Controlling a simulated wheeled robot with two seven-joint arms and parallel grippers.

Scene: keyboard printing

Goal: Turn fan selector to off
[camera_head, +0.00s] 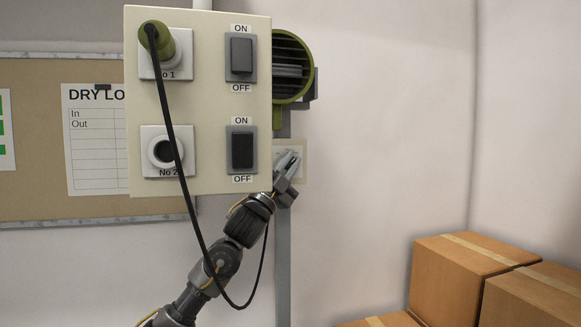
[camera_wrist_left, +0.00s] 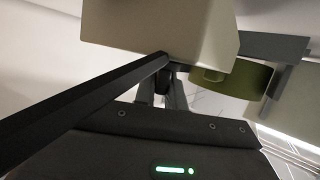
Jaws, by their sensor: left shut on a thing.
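The fan selector is a pale plate (camera_head: 301,149) on the wall below the green fan, just right of the switch panel. My left gripper (camera_head: 289,160) reaches up in front of this plate and is shut on the selector's knob. The fingers hide the knob, so I cannot see which way it points. In the left wrist view the fingers (camera_wrist_left: 161,88) are partly hidden behind the dark bar crossing the picture. The green fan (camera_head: 291,68) sits on the wall above, and shows in the wrist view (camera_wrist_left: 240,80). My right gripper is not in view.
The switch panel (camera_head: 205,110) stands close left of my gripper, with two ON/OFF switches and two sockets. A black cable (camera_head: 188,200) hangs from its upper plug across my left arm. Cardboard boxes (camera_head: 455,270) are at lower right. The wall between is clear.

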